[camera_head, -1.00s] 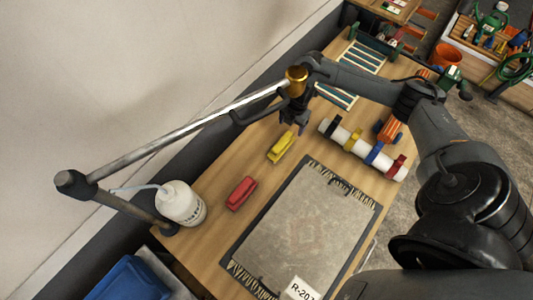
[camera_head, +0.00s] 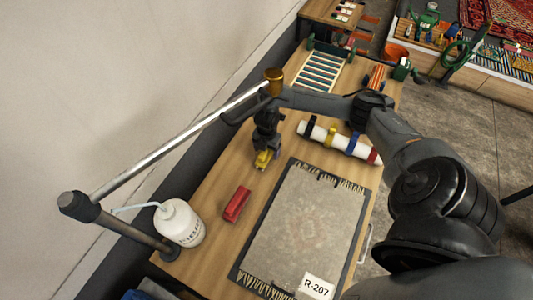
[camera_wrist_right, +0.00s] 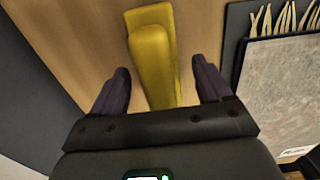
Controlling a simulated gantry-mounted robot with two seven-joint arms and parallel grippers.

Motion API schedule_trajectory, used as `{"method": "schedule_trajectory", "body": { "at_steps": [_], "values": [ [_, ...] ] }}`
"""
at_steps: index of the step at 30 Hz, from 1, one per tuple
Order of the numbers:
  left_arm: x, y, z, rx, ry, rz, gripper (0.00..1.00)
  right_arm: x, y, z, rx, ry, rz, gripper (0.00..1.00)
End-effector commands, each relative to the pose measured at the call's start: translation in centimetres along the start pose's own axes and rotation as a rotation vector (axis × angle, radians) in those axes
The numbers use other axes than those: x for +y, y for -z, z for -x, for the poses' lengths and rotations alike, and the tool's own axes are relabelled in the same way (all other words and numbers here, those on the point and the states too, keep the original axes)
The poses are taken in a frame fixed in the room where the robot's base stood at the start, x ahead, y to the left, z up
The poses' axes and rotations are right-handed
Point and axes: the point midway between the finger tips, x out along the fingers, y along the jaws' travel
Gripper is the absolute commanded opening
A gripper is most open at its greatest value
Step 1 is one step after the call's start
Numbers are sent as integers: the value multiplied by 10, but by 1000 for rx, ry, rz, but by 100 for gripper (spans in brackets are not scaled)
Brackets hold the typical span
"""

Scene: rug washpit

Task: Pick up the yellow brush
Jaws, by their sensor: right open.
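The yellow brush (camera_head: 263,159) lies on the wooden table, mostly hidden under my right gripper in the head view. My right gripper (camera_head: 266,150) points down right over it. In the right wrist view the yellow brush (camera_wrist_right: 153,57) runs between the two dark fingers of my open gripper (camera_wrist_right: 162,88). A gap shows on each side, and the fingers are not closed on it. My left gripper is not in view.
A red brush (camera_head: 237,204) and a white bottle (camera_head: 180,222) stand nearer. A board with a grey rug (camera_head: 307,222) lies right of the brushes. A white roll with coloured bands (camera_head: 337,140) lies behind it. A metal lamp-like arm (camera_head: 180,135) crosses at left.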

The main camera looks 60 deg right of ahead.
Motion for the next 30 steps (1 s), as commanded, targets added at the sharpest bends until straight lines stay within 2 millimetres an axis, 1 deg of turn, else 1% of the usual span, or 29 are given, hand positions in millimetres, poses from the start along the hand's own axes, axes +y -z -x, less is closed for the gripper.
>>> {"method": "schedule_trajectory", "body": {
  "at_steps": [7,8,9,20,21,30],
  "values": [
    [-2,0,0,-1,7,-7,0,0,0,-2,-1,-1,0,78],
    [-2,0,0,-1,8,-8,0,0,0,-2,-1,-1,0,75],
    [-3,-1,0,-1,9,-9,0,0,0,-2,-1,-1,0,68],
    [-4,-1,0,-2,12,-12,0,0,0,-1,-1,-1,0,13],
    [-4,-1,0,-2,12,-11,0,0,0,-1,-1,-2,0,12],
    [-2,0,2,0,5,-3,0,0,0,1,-1,-2,0,12]
  ]
}}
